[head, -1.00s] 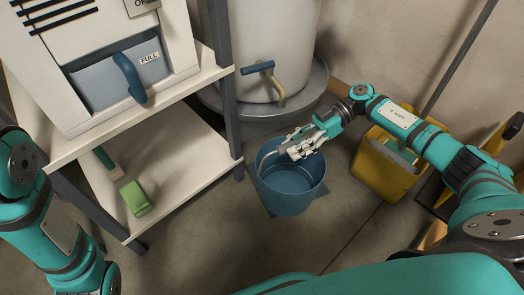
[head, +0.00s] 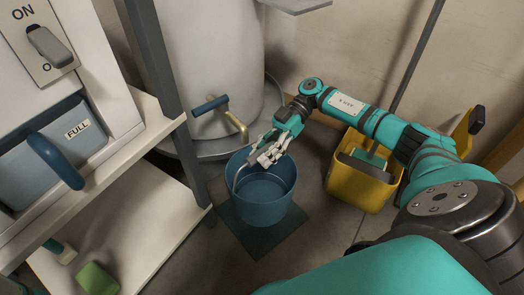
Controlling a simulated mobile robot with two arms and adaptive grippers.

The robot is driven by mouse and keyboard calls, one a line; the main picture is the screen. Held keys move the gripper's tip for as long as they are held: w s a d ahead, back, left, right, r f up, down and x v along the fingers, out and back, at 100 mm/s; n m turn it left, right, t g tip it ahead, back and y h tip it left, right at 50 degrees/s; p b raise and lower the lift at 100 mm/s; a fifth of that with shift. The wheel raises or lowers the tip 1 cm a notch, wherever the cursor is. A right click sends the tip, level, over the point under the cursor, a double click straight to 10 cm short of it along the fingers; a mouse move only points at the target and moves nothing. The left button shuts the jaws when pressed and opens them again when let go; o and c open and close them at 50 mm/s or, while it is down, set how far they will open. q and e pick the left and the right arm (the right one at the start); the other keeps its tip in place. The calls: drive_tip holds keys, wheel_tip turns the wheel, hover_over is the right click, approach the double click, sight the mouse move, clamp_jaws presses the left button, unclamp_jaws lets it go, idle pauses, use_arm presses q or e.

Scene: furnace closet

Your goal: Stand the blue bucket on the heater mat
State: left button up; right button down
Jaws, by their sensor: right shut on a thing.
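The blue bucket (head: 262,205) is upright in the middle of the head view, open side up and empty inside as far as I see. My right gripper (head: 268,156) is shut on it at the back rim, where a pale curved handle shows; whether the fingers grip the handle or the rim is hard to tell. The dark square heater mat (head: 262,241) lies on the floor under the bucket, with its front and side corners showing. The bucket overlaps the mat in the picture; I cannot tell whether its base touches. My left gripper is out of view.
The white water heater (head: 208,60) with its tap (head: 235,122) stands behind the bucket on a round pan. A white shelf unit (head: 150,215) is to the left, a yellow mop bucket (head: 352,190) to the right. Floor in front of the mat is clear.

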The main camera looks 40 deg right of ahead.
drive_tip(key=shift+f, duration=0.15)
wheel_tip(320, 180, down, 6)
drive_tip(key=b, duration=0.3)
drive_tip(key=shift+f, duration=0.2)
idle(0.4)
drive_tip(key=shift+f, duration=0.6)
idle(0.3)
drive_tip(key=c, duration=1)
unclamp_jaws()
drive_tip(key=shift+d, duration=0.1)
